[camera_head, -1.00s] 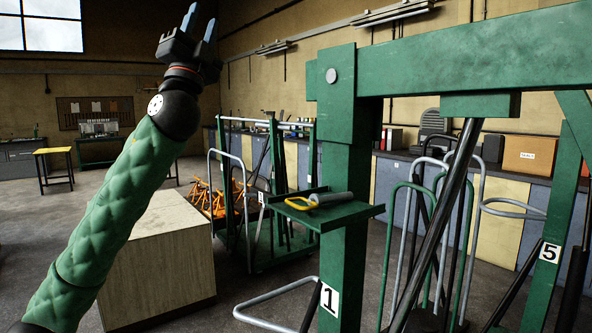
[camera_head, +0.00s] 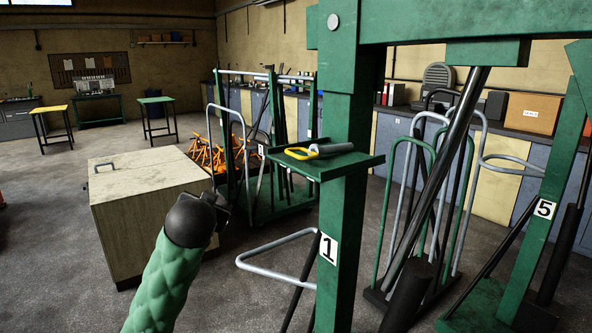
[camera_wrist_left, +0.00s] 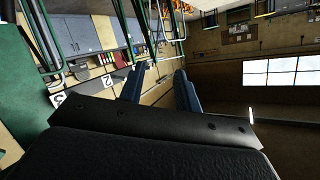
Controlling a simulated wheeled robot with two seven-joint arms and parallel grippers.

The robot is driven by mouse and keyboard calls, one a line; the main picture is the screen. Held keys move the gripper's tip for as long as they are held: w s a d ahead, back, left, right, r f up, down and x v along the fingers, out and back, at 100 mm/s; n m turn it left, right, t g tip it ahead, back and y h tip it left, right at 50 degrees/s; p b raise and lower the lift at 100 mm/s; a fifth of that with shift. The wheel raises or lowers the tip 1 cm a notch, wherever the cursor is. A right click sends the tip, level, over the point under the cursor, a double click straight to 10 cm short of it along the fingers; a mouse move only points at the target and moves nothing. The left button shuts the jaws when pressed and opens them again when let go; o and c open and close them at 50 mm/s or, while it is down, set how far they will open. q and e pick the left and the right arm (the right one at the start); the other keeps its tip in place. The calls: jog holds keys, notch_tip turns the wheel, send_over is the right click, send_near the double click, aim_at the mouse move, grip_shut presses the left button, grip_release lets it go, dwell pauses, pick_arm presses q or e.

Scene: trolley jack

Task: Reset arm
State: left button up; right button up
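My left arm (camera_head: 163,285), in a green quilted sleeve, rises from the bottom of the head view to a black wrist joint in front of the wooden cabinet. The fingers are hidden behind the wrist there. In the left wrist view my left gripper (camera_wrist_left: 162,70) shows two blue fingers standing apart with nothing between them. My right gripper is in neither view. The green press frame (camera_head: 347,130), with label 1 on its post, stands right of my left arm, apart from it.
A small green shelf (camera_head: 340,170) on the post holds a yellow-handled tool (camera_head: 299,153). The wooden cabinet (camera_head: 118,225) stands beyond my left wrist. A grey bent handle (camera_head: 272,272) sticks out left of the post.

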pick_arm(q)
jog(key=s+d+f+g+h, duration=0.1)
jog(key=s+f+g, duration=0.1)
jog(key=s+f, duration=0.65)
jog(key=s+d+f+g+h, duration=0.1)
jog(key=s+f+g, duration=0.25)
jog(key=f, duration=0.95)
jog(key=s+d+f+g+h, duration=0.1)
jog(key=s+f, duration=0.6)
jog(key=f, duration=0.4)
jog(key=s+d+f+n+g, duration=0.1)
jog(key=s+f+g, duration=0.2)
jog(key=s+f, duration=0.6)
jog(key=s+d+f+g, duration=0.1)
jog(key=s+f+g, duration=0.2)
jog(key=s+f, duration=0.7)
jog(key=s, duration=0.7)
jog(key=shift+f+n, duration=0.25)
jog(key=shift+n, duration=0.15)
jog(key=shift+w+d, duration=0.1)
